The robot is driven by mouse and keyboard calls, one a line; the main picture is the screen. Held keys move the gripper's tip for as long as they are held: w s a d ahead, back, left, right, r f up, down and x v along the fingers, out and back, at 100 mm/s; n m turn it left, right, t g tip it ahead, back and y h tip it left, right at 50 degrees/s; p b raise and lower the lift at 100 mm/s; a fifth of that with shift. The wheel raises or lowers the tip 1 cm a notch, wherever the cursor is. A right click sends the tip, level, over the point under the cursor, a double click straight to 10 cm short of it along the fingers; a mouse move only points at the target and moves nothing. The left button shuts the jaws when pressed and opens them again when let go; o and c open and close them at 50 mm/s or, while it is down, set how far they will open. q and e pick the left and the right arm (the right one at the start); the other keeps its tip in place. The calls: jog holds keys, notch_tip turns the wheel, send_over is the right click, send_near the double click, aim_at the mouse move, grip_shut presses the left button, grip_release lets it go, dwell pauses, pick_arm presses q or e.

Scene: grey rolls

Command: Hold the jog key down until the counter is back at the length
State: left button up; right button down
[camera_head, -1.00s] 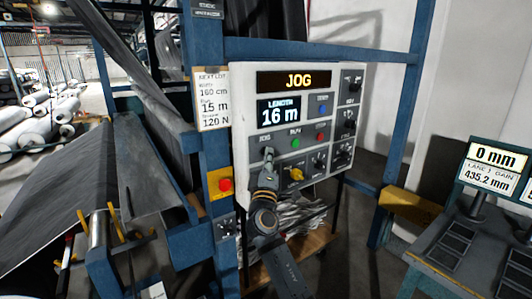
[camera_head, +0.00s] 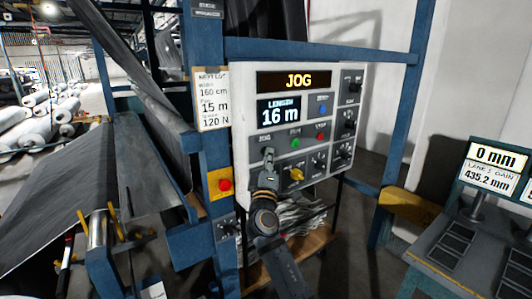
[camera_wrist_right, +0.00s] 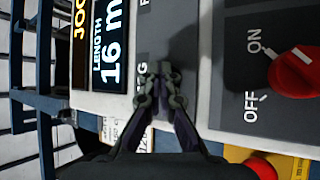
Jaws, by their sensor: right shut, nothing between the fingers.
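The control panel (camera_head: 242,110) has a lit JOG display (camera_head: 298,80) and a length counter (camera_head: 279,112) reading 16 m. The counter also shows in the right wrist view (camera_wrist_right: 110,45), turned sideways. My right gripper (camera_head: 268,154) is shut and empty, its tips at the panel just below the jog label (camera_head: 265,138). In the right wrist view the closed tips (camera_wrist_right: 162,68) hide the jog key, so I cannot tell whether it is pressed. A card (camera_head: 212,100) left of the panel gives a run of 15 m. My left gripper is not in view.
Green (camera_head: 295,143), red (camera_head: 320,136) and blue (camera_head: 323,110) buttons and a yellow knob (camera_head: 296,174) are close by. A red stop button (camera_head: 225,184) sits on the post at left. A red ON/OFF switch (camera_wrist_right: 298,70) shows in the wrist view.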

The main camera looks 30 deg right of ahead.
jog(key=shift+s+d, duration=0.1)
jog(key=shift+s, duration=0.65)
jog(key=shift+s, duration=0.1)
jog(key=s, duration=0.4)
jog(key=shift+s+d+p, duration=0.2)
jog(key=shift+s+p, duration=0.2)
